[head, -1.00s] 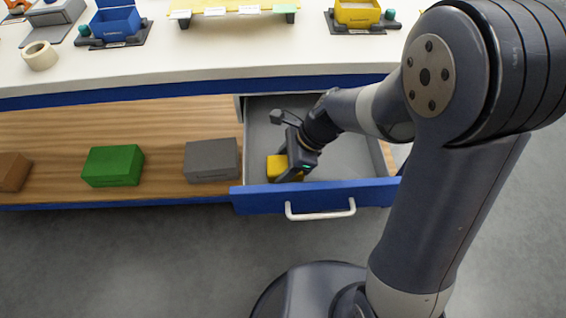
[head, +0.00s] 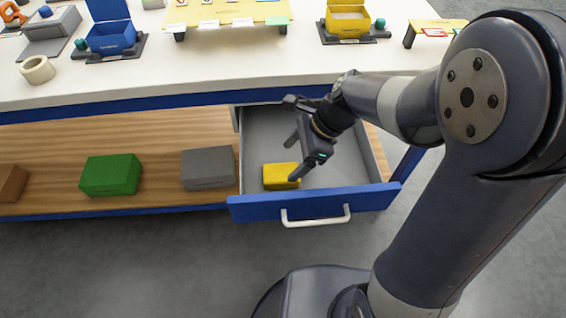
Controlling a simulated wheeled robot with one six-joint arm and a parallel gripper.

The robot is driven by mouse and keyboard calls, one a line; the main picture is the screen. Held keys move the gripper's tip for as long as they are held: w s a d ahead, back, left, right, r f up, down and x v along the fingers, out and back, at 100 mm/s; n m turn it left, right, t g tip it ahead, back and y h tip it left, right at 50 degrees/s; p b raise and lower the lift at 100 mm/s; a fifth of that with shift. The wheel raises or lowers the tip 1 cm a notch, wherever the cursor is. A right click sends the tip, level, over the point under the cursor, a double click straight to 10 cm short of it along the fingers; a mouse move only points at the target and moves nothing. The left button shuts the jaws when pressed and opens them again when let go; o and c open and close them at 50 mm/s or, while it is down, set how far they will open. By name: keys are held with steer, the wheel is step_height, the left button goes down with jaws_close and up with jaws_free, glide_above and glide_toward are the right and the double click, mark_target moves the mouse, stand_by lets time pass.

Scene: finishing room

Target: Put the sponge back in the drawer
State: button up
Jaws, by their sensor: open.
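A yellow block, which looks like the sponge (head: 279,176), lies flat in the open drawer (head: 345,174), near its front left corner. The drawer has a grey inside, a blue front and a white handle (head: 316,216). My gripper (head: 293,160) is open and empty above the drawer, just above and to the right of the sponge. One fingertip overlaps the sponge's right end in the picture; I cannot tell whether they touch.
A wooden shelf left of the drawer holds a grey block (head: 208,168), a green block (head: 110,175) and a brown block (head: 12,183). The white worktop (head: 200,68) above carries a tape roll (head: 37,69), a blue box (head: 111,36) and a yellow box (head: 347,20).

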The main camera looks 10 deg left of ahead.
steer(key=shift+p+v, duration=0.3)
steer(key=shift+v, duration=2.05)
